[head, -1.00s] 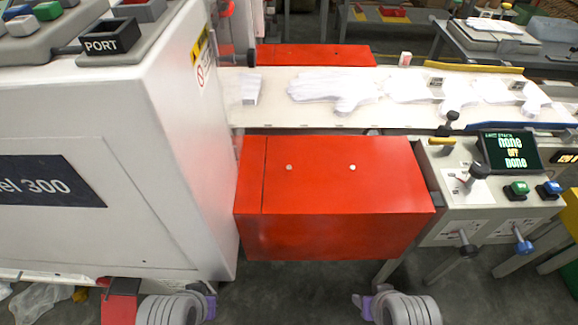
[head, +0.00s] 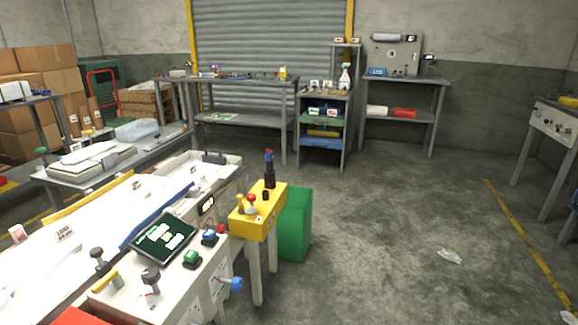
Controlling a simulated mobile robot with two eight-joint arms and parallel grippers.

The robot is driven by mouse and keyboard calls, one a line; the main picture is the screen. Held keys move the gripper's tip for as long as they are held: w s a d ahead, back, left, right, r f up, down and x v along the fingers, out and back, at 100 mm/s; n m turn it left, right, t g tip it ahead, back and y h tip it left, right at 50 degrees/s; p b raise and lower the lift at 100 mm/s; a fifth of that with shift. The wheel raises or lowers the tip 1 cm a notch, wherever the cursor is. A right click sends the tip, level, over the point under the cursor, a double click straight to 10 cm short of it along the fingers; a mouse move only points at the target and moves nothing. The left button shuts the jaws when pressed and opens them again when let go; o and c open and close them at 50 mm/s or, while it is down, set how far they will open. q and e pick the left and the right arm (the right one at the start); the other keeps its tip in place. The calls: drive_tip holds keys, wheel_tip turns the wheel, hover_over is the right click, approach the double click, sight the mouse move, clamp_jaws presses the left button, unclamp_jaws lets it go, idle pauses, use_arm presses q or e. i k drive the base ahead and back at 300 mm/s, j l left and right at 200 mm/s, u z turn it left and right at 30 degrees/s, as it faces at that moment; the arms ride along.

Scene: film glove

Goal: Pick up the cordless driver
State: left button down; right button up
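I cannot make out the cordless driver for certain in the head view. Several small items lie on the long grey workbench (head: 236,82) by the shutter, among them a small yellow item (head: 282,73), but they are too small to tell apart. Neither of my grippers is in view.
A control panel with a screen (head: 165,238) and a yellow stand (head: 258,226) with a red button stand near front left, a green bin (head: 296,225) beside them. Shelving (head: 324,127) and another bench (head: 403,80) stand at the back. The concrete floor (head: 390,220) is mostly open.

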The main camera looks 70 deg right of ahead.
sight(269, 159)
drive_tip(key=j+z, duration=0.1)
drive_tip(key=z, duration=2)
